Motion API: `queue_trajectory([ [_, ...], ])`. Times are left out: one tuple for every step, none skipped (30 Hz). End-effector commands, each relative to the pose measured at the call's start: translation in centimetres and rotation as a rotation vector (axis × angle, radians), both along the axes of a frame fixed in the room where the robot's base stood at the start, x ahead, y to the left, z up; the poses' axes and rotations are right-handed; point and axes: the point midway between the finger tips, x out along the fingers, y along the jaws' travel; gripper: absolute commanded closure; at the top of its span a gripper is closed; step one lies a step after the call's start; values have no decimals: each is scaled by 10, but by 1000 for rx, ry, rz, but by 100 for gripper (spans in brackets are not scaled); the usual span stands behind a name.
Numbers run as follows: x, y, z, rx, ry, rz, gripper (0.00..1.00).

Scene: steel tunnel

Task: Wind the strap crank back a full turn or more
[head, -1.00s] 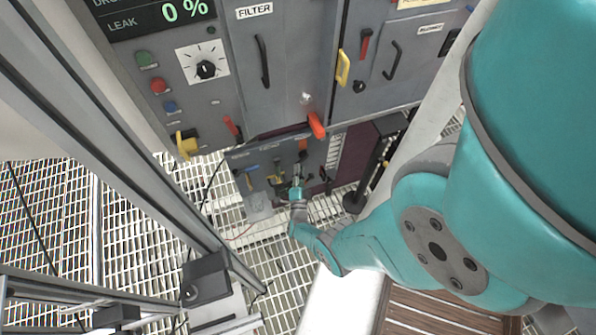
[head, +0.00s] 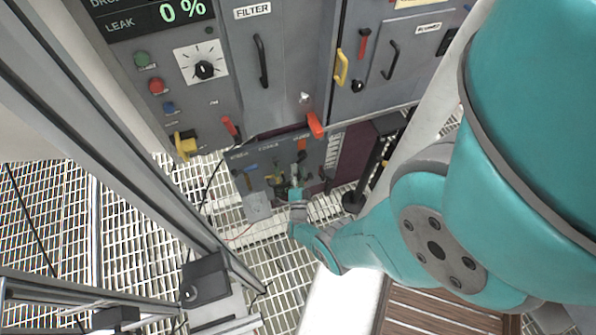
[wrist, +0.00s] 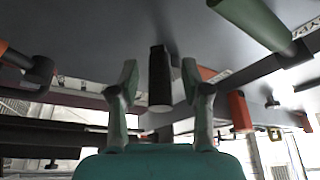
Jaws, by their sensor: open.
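A dark cylindrical grip (wrist: 160,78) stands between the two fingers of my gripper (wrist: 160,85) in the wrist view. It looks like a crank handle, but its arm and pivot are not clear. My gripper is open around it, with a visible gap on each side. In the head view my gripper (head: 297,181) is low at the small lower tool panel (head: 262,178). There the grip is too small and too covered by the gripper to tell apart.
A green handle (wrist: 255,22) hangs close at the upper right of the wrist view. An orange-ended part (wrist: 240,112) is right of the fingers, and a dark knob (wrist: 40,70) is left. In the head view, an orange lever (head: 315,125) juts out above my gripper.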

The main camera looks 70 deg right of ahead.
Motion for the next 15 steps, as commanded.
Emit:
queue_trajectory([
  [-2,4,-1,1,1,2,53],
  [-3,7,-2,1,2,1,53],
  [-4,12,-3,1,2,2,53],
  [-5,16,-4,0,2,4,53],
  [-7,21,-5,1,2,3,53],
  [-11,28,-7,1,4,4,53],
  [-12,33,-8,1,3,5,53],
  [-13,37,-8,1,1,5,53],
  [-16,45,-10,1,2,6,53],
  [-18,50,-11,2,2,6,53],
  [-20,55,-13,2,3,6,53],
  [-22,60,-13,1,1,5,53],
  [-23,65,-14,1,2,6,53],
  [-25,69,-15,2,2,6,53],
  [-27,74,-17,1,2,6,53],
])
